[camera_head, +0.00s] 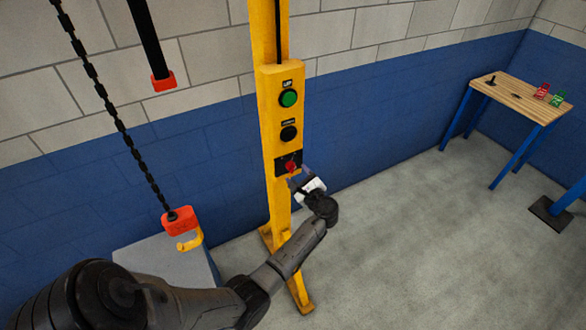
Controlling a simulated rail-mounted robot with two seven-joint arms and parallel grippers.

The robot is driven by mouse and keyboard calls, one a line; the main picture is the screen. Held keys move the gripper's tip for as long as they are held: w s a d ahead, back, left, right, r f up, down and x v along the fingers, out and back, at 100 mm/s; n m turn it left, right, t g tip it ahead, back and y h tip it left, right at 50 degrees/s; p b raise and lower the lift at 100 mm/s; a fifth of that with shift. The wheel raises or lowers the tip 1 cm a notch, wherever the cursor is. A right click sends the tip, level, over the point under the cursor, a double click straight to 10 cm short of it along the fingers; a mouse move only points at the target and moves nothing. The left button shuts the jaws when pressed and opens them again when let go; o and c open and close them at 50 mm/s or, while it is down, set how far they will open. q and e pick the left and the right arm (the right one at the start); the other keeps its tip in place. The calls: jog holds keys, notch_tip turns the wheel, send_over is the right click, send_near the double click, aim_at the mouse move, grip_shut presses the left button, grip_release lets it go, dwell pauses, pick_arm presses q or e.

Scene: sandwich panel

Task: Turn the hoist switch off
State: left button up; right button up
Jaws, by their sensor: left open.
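The hoist switch is a red knob (290,166) on a black plate, low on the yellow control panel (269,104). Its exact setting is too small to read. Above it are a green button (288,98) marked UP and a black button (288,133). My left gripper (298,180) is open, just below and right of the knob, with its fingers pointing toward the panel. I cannot tell whether a finger touches the knob. My right gripper is not in view.
A chain with an orange hook block (179,221) hangs at left, above a grey box (150,262). A black strap with a red end (163,82) hangs nearby. A wooden-topped table (524,97) with small items stands at far right. The floor between is clear.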

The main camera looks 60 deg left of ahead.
aim_at(294, 170)
pick_arm(q)
jog(key=shift+w+a, duration=0.1)
jog(key=shift+a, duration=1.85)
jog(key=c, duration=0.9)
